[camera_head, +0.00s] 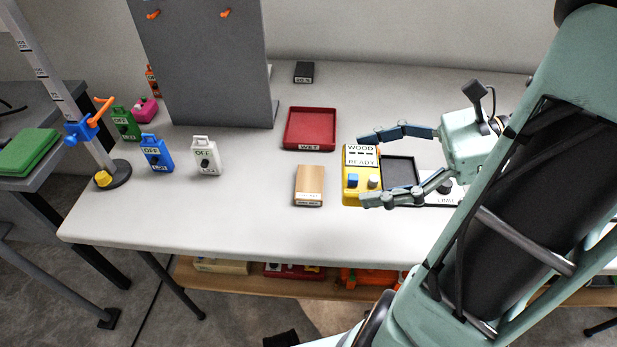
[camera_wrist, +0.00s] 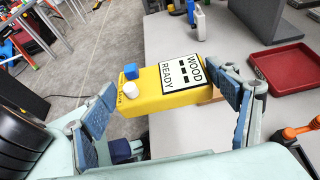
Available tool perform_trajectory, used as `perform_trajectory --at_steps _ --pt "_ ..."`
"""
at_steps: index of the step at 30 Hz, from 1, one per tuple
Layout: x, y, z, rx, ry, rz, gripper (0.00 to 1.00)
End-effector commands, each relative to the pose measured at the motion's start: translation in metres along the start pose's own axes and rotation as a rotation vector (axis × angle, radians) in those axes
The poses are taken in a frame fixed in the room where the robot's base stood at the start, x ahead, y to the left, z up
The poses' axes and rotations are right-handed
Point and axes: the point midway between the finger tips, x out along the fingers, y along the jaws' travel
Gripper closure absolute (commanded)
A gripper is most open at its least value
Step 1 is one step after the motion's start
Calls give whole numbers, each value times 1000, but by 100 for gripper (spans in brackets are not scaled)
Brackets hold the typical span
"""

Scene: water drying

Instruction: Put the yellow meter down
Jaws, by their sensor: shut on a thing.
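The yellow meter (camera_head: 361,171) has a white label reading WOOD and READY, a blue button and a white button. My gripper (camera_head: 365,169) is shut on it, with one finger along each side. In the wrist view the meter (camera_wrist: 160,98) sits between the two blue-grey fingers (camera_wrist: 165,100), its label end towards the right finger. It is over the right part of the table (camera_head: 250,220), just left of a dark square plate (camera_head: 400,171). I cannot tell whether its underside touches the table.
A wooden block (camera_head: 309,186) lies left of the meter, and a red tray (camera_head: 311,128) stands behind it. Blue (camera_head: 157,155), white (camera_head: 205,158) and green (camera_head: 124,125) OFF devices stand further left. The table front between the white device and the block is clear.

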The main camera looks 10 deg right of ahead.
Motion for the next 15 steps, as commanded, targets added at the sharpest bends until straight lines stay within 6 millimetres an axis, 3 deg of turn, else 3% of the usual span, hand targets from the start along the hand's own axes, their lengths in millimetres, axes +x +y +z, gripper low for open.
perform_trajectory --at_steps 10,15 --pt "69 -61 -17 -2 -2 5 51" --pt "95 -79 -40 1 -2 3 51"
